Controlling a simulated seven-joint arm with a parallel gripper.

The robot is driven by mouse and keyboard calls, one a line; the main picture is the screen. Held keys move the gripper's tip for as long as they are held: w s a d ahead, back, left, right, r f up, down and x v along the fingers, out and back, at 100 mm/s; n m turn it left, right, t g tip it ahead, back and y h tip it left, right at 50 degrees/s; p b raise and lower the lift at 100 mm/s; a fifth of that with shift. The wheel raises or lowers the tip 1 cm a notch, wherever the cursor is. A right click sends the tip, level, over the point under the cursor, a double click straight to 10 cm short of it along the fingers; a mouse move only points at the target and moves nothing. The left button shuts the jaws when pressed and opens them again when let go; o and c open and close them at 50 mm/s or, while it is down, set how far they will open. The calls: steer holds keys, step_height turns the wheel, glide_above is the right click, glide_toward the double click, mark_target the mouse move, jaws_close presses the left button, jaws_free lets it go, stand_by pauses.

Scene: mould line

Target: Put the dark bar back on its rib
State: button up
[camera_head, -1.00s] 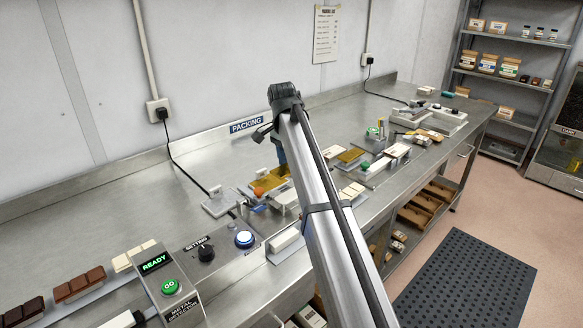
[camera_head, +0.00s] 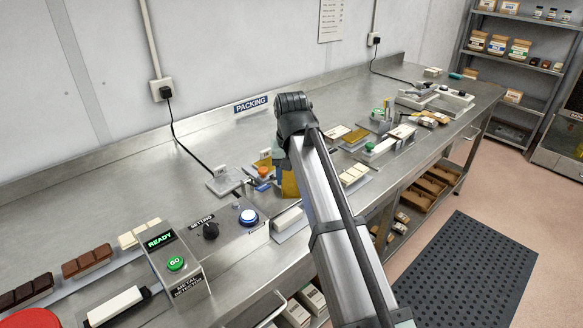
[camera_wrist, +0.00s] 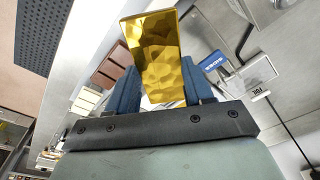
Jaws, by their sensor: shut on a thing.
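My gripper (camera_wrist: 160,78) has its blue fingers shut on a gold, faceted piece (camera_wrist: 152,58) that stands up between them. Part of the gold piece (camera_head: 289,184) also shows in the head view, beside my gripper (camera_head: 280,172) and partly behind my arm. I cannot tell what, if anything, is under the gold surface. A dark brown bar (camera_head: 25,293) lies at the far left of the bench, far from my gripper. A milk-brown bar (camera_head: 88,262) and a cream bar (camera_head: 139,235) lie in line with it. Any rib under the dark bar is not clear.
The metal detector box (camera_head: 172,262), a dark knob (camera_head: 210,230) and a blue-lit button (camera_head: 248,216) stand between my gripper and the bars. A white block (camera_head: 117,305) lies in front of the bars. The bench (camera_head: 110,185) is clear along the wall.

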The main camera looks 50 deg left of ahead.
mark_target(287, 192)
steer(key=n, duration=0.2)
steer(key=s+d+n, duration=0.1)
steer(key=n, duration=0.2)
steer(key=shift+s+d+f+n+g, duration=0.2)
steer(key=shift+s+n+g, duration=0.1)
steer(key=shift+n, duration=0.1)
steer(key=n, duration=0.2)
steer(key=shift+s+d+n, duration=0.15)
steer(key=shift+s+n, duration=0.05)
steer(key=shift+n, duration=0.2)
steer(key=n, duration=0.4)
steer(key=shift+s+d+g, duration=0.1)
steer(key=shift+s+g, duration=0.15)
steer(key=shift+g, duration=0.15)
steer(key=n, duration=0.7)
steer(key=shift+s+d+g+h, duration=0.1)
steer(key=shift+s+g+h, duration=0.1)
steer(key=shift+g+h, duration=0.1)
steer(key=n, duration=0.5)
steer(key=shift+s+d+f+n+h, duration=0.1)
steer(key=shift+n+h, duration=0.2)
steer(key=shift+n, duration=0.1)
steer(key=shift+f, duration=0.15)
steer(key=shift+f, duration=2.95)
steer(key=shift+f, duration=0.25)
